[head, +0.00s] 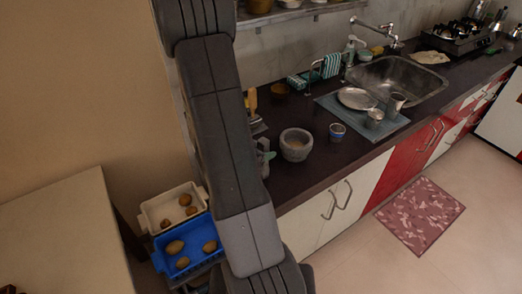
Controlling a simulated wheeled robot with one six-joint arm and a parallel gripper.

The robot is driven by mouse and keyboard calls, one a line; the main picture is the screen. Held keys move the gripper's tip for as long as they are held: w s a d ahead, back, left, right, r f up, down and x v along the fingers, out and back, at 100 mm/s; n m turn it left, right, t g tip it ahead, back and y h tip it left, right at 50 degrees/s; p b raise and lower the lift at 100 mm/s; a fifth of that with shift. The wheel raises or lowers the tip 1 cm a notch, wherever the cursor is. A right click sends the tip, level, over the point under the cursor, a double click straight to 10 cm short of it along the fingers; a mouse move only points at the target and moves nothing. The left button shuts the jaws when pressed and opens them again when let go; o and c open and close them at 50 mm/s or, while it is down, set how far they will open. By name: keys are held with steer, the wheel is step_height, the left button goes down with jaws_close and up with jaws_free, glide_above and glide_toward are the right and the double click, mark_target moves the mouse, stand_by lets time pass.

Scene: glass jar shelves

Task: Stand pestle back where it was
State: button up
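A grey stone mortar (296,145) stands upright on the dark counter, just right of my arm. Its bowl is open to view, and I see no pestle standing in it. I cannot make out the pestle for certain anywhere. A tan upright piece (252,99) shows partly behind my arm, too small to name. A grey-green shape (264,158) sits against my arm's right edge, mostly hidden; I cannot tell what it is. My arm crosses the view from bottom to top, and my gripper cannot be seen.
A blue-rimmed cup (337,131) stands right of the mortar. A blue mat (333,104) holds a plate (357,98) and metal tumblers (396,103) before the sink (398,82). White (150,222) and blue (165,262) crates with potatoes stand lower left. A patterned rug (420,214) lies on open floor.

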steer(key=shift+s, duration=0.1)
stand_by(0.5)
steer(key=p+v, duration=0.4)
steer(key=v, duration=0.3)
steer(key=shift+s+a+r, duration=0.2)
steer(key=shift+s+a, duration=0.05)
stand_by(1.1)
steer(key=v, duration=1.3)
steer(key=shift+s+a+r, duration=0.2)
steer(key=shift+s, duration=0.1)
steer(key=x, duration=1.4)
steer(key=shift+a+r, duration=0.1)
steer(key=shift+a, duration=0.05)
